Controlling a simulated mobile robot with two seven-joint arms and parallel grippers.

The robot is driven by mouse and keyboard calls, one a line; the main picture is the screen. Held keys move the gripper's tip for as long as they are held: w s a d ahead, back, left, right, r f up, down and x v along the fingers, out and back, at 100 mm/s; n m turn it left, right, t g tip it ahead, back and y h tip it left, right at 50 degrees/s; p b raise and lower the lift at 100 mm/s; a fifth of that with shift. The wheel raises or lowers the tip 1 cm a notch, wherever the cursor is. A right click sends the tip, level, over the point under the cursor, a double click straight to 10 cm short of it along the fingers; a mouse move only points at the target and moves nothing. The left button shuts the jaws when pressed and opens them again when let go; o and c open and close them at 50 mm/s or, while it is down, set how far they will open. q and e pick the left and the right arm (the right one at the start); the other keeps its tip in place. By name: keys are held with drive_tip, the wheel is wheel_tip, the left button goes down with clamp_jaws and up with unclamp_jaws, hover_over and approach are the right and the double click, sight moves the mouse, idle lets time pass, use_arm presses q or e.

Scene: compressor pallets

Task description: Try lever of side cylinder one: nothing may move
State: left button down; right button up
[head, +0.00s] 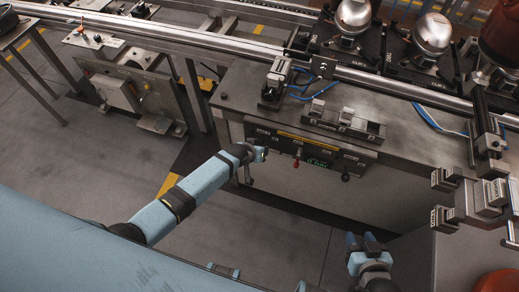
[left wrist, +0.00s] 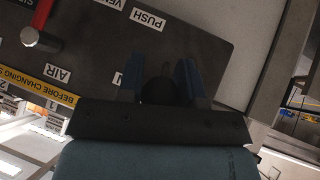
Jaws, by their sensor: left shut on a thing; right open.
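The dark control panel (head: 318,152) is on the front of the bench. A red-tipped lever (head: 297,160) hangs at its middle and a dark lever (head: 346,174) to the right. My left gripper (head: 258,153) is at the panel's left end. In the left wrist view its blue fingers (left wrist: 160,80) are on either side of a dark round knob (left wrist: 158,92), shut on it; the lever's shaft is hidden. The red lever (left wrist: 38,35) is apart from the fingers there. My right gripper (head: 366,243) is open and empty, low at the right, away from the panel.
The bench top (head: 240,95) carries a small clamp block (head: 275,80), a grey fixture (head: 345,122) and blue cables. Silver domed compressors (head: 432,35) stand behind the rail. Stacked grey blocks (head: 445,198) are at the right.

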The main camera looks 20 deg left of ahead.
use_arm(q)
drive_tip(key=c, duration=0.8)
unclamp_jaws()
drive_tip(key=p+v, duration=0.1)
drive_tip(key=v, duration=1.3)
drive_tip(key=s+r+m+t+p, duration=0.1)
drive_tip(key=s+r, duration=0.1)
drive_tip(key=s, duration=0.3)
drive_tip(key=s+r+m+t+p, duration=0.1)
drive_tip(key=s+r, duration=0.1)
drive_tip(key=s, duration=0.4)
drive_tip(key=s+r+p, duration=0.1)
drive_tip(key=s+r, duration=0.1)
drive_tip(key=s, duration=0.3)
drive_tip(key=shift+s+d+r+m+t, duration=0.1)
drive_tip(key=shift+s+r+m+t, duration=0.15)
drive_tip(key=shift+m+t, duration=0.15)
